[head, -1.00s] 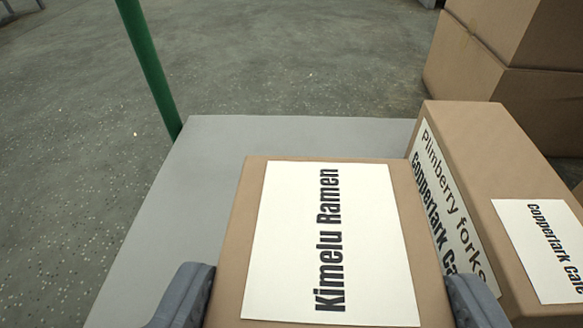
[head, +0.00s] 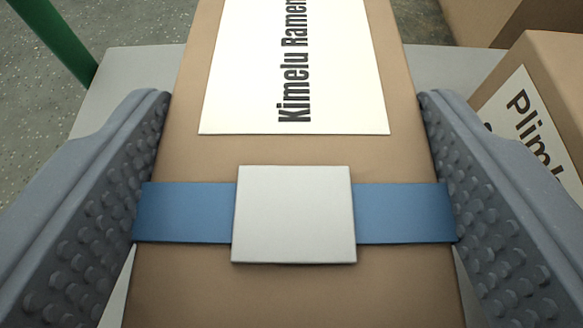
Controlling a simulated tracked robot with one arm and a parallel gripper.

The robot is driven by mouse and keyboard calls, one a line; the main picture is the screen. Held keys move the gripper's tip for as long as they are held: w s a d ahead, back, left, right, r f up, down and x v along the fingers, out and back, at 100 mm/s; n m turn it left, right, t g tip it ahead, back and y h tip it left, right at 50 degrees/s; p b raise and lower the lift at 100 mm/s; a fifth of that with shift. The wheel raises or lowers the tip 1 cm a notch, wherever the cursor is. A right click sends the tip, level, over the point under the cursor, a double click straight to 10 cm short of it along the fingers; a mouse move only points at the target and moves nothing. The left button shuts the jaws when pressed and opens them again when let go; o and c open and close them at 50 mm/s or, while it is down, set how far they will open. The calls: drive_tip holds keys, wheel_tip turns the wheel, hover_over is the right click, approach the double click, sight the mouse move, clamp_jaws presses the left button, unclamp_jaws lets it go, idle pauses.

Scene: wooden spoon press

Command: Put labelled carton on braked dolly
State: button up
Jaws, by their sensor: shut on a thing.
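A brown carton (head: 290,155) fills the middle of the head view. Its white label (head: 330,75) reads "Kimelu Ramen". A blue strap (head: 185,212) crosses its top, with a blank pale square plate (head: 293,215) at the middle. My gripper (head: 293,115) is shut on this carton, one studded grey finger against each side. A grey platform (head: 125,75) shows behind and beside the carton; a green post (head: 50,40) rises at its far left. I cannot tell whether the carton rests on it, or whether it is the dolly. Wheels and brakes are out of view.
More brown cartons (head: 480,20) stand behind at the upper right. Speckled floor (head: 120,20) is open at the upper left.

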drive_tip(key=shift+f, duration=0.6)
drive_tip(key=o, duration=1.3)
drive_tip(key=p+v, duration=0.2)
drive_tip(key=v, duration=1)
drive_tip(key=shift+s, duration=0.1)
